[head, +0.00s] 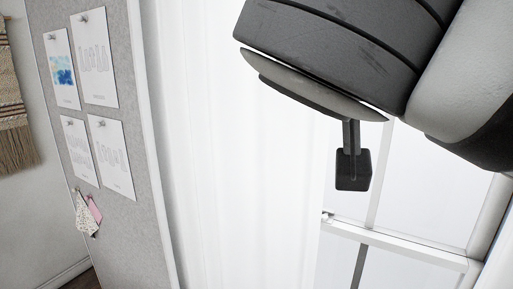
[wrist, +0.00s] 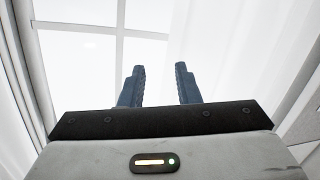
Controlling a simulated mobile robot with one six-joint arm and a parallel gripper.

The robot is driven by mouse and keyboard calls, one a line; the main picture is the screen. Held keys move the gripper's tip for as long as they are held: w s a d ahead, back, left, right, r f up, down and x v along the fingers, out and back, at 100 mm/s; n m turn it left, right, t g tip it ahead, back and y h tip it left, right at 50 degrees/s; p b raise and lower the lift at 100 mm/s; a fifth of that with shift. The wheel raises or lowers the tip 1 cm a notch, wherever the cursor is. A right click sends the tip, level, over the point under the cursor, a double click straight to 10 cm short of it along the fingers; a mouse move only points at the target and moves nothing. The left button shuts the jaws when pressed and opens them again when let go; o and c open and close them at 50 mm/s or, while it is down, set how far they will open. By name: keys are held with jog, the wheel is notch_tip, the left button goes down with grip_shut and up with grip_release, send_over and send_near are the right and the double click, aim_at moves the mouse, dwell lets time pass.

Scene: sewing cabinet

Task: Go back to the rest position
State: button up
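My gripper shows in the wrist view (wrist: 160,72), with two blue-grey fingers standing apart and nothing between them. It points toward a bright window (wrist: 90,50) with white bars. In the head view my arm fills the upper right, and a dark finger (head: 353,170) hangs below the wrist in front of the window. The second finger cannot be made out clearly there. No sewing cabinet shows in either view.
A white curtain (head: 230,140) hangs at the middle of the head view. A grey pinboard (head: 140,220) with several pinned sheets and small fabric swatches (head: 87,214) stands to the left. A woven hanging (head: 14,130) is at the far left. The window (head: 415,170) is close behind my arm.

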jog(key=w+d+f+n+g, duration=0.15)
jog(key=f+g, duration=0.25)
jog(key=f, duration=0.8)
jog(key=w+f+n+g, duration=0.2)
jog(key=w+f+g, duration=0.1)
jog(key=f, duration=0.8)
jog(key=s+d+f+m+g+y+b, duration=0.1)
jog(key=s+f+g+y+b, duration=0.1)
jog(key=f, duration=1)
jog(key=s+d+f+m+g+y+b, duration=0.1)
jog(key=s+d+f+g+y, duration=0.1)
jog(key=f, duration=1.1)
jog(key=shift+s+d+f+g+y+b, duration=0.15)
jog(key=shift+s+d+g+y+b, duration=0.2)
jog(key=shift+s+g+y, duration=0.5)
jog(key=shift+w+m, duration=0.25)
